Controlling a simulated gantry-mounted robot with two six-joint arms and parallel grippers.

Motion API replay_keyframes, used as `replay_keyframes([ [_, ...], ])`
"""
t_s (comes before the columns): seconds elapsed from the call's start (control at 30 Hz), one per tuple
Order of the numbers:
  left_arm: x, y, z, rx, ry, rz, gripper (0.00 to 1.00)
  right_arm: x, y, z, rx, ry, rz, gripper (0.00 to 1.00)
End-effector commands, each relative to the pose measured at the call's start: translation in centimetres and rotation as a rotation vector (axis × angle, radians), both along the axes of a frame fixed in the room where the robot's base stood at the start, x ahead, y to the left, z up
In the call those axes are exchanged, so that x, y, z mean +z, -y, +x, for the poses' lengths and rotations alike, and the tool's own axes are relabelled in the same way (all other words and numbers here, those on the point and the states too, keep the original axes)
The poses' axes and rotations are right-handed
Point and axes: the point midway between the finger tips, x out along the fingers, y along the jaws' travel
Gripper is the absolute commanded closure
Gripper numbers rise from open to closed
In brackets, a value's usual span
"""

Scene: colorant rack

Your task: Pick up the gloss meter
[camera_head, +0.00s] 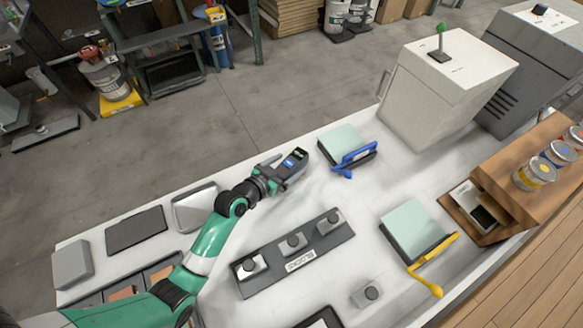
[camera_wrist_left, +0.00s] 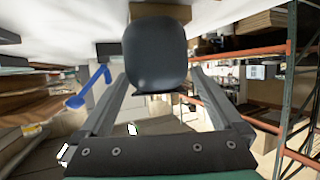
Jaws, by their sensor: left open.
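The gloss meter (camera_head: 297,157) appears to be the dark handheld device with a small lit screen near the far edge of the white bench. In the left wrist view a rounded dark grey body (camera_wrist_left: 155,50), probably the same device, fills the space just past the fingertips. My left gripper (camera_head: 277,171) is at the near left end of the device. In the wrist view its fingers (camera_wrist_left: 165,85) are spread apart, one toward each side of the body. Contact with either finger cannot be made out. My right gripper is not in view.
A blue-handled green pad (camera_head: 342,141) stands right of the device. A yellow-handled one (camera_head: 408,228) is farther right. A dark rack with several knobbed blocks (camera_head: 292,254) lies nearer. A white cabinet (camera_head: 440,85) and wooden shelf with cans (camera_head: 520,165) bound the right side.

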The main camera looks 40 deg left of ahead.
Motion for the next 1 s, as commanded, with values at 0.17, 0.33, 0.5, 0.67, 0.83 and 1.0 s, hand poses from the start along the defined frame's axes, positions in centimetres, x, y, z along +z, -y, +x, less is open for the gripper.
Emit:
replay_keyframes([
  [0.17, -0.9, -0.2, 2.0, -0.001, 0.0, 0.0, 0.0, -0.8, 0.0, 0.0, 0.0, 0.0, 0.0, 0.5],
  [0.33, -0.9, -0.2, 2.1, 0.0, 0.0, 0.0, 0.0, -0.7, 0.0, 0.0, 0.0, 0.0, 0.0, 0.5],
  [0.5, -0.9, -0.2, 2.0, 0.0, 0.0, 0.0, 0.23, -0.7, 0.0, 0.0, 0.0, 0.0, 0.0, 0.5],
  [0.67, -0.9, -0.2, 2.0, 0.0, 0.0, 0.0, 0.52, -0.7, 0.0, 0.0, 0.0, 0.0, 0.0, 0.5],
  [0.83, -0.9, -0.2, 2.0, 0.0, 0.0, 0.0, 0.83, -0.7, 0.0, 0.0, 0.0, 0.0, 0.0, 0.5],
  [1.0, -0.9, -0.2, 2.0, 0.0, 0.0, 0.0, 1.0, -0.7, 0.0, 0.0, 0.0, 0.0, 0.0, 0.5],
])
